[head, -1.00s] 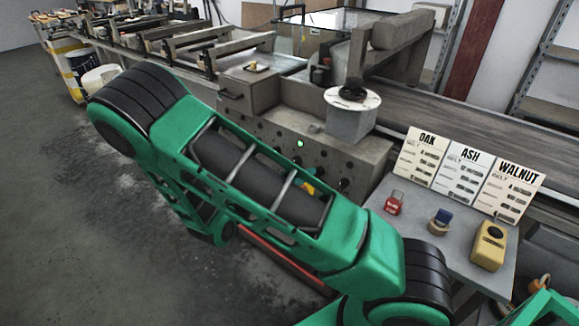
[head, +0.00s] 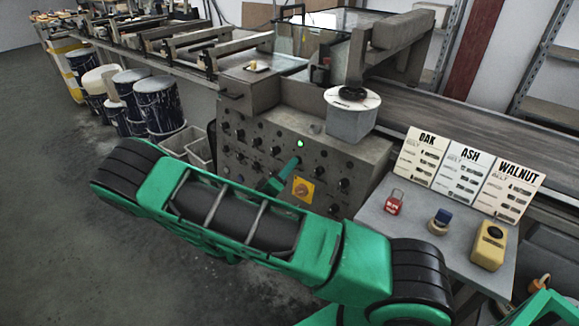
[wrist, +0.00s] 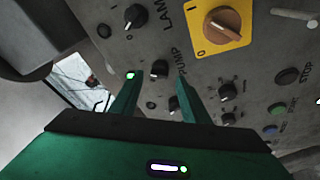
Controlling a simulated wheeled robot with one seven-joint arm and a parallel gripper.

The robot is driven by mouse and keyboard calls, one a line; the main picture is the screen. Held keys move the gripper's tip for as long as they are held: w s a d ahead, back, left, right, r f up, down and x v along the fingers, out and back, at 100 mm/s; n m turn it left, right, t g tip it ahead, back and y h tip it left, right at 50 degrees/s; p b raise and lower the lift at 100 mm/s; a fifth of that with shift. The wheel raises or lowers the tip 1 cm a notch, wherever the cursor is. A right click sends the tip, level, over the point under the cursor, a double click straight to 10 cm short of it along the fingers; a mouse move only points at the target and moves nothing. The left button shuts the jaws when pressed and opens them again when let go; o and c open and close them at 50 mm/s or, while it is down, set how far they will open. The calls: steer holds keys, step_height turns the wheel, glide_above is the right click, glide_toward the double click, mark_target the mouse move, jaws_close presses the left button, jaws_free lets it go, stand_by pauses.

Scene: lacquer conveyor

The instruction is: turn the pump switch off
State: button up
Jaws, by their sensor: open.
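The pump switch (wrist: 160,68) is a small black knob with a white mark beside the word PUMP on the grey control panel (head: 250,150). I cannot clearly tell which position its mark points to. My gripper (wrist: 158,86) is open and empty, its two green fingers pointing at the panel. In the wrist view the knob appears between the fingertips; whether they touch it cannot be told. A green lamp (wrist: 130,75) glows by the left fingertip; it also shows in the head view (head: 300,143). In the head view my arm hides the panel's lower part.
A yellow plate with an orange rotary switch (wrist: 221,24) is close to the right finger, with other knobs around. A grey table (head: 400,235) on the right bears a red padlock (head: 395,202) and a yellow device (head: 489,245). Buckets (head: 158,105) stand left of the panel.

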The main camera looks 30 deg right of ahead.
steer(key=shift+x, duration=1.55)
steer(key=c, duration=1)
steer(key=shift+n, duration=0.3)
steer(key=n+y, duration=0.1)
steer(key=n, duration=0.4)
steer(key=n+y, duration=0.2)
steer(key=n, duration=0.4)
steer(key=shift+s+a+g, duration=0.1)
steer(key=shift+s+g, duration=0.05)
steer(key=shift+g, duration=0.15)
steer(key=shift+n, duration=0.4)
